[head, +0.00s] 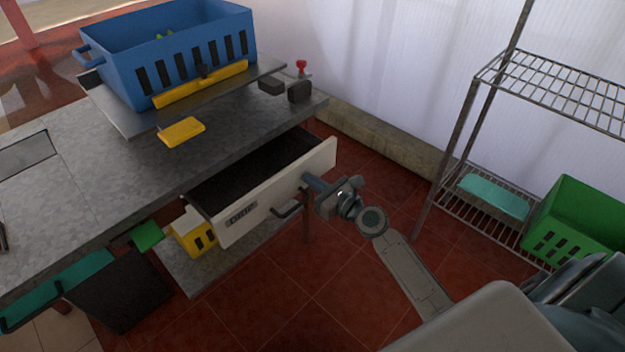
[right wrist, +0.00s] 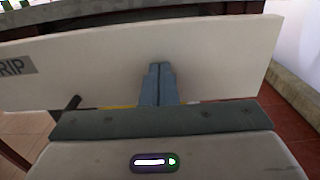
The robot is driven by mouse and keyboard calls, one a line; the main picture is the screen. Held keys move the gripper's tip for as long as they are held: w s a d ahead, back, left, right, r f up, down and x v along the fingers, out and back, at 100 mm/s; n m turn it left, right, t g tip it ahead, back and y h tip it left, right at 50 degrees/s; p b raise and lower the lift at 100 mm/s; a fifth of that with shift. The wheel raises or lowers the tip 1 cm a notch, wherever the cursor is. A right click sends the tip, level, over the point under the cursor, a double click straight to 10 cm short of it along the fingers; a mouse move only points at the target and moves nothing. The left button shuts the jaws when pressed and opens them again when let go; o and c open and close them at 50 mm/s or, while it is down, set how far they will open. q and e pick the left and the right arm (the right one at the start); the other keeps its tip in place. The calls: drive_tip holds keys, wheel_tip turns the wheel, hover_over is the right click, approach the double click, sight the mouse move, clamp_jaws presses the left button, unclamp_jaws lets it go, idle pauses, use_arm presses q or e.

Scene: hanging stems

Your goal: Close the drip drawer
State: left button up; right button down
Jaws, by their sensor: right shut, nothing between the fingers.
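The drip drawer (head: 270,198) stands pulled out from under the grey bench top, its dark inside visible from above. Its pale front carries a label and a dark bar handle (head: 287,207). My right gripper (head: 308,180) is shut and empty, with its fingertips at the right part of the drawer front. In the right wrist view the shut fingers (right wrist: 157,72) point at the pale drawer front (right wrist: 210,55), to the right of the handle; I cannot tell whether they touch it. My left gripper is not in view.
A blue crate (head: 120,68) on a platform and a yellow block (head: 181,131) are on the bench (head: 90,185). A yellow bin (head: 186,238) sits on the lower shelf. A wire rack (head: 470,205) with a green crate (head: 570,205) stands at right. Red floor lies between.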

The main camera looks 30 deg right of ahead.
sight(270, 156)
drive_tip(key=shift+w, duration=0.15)
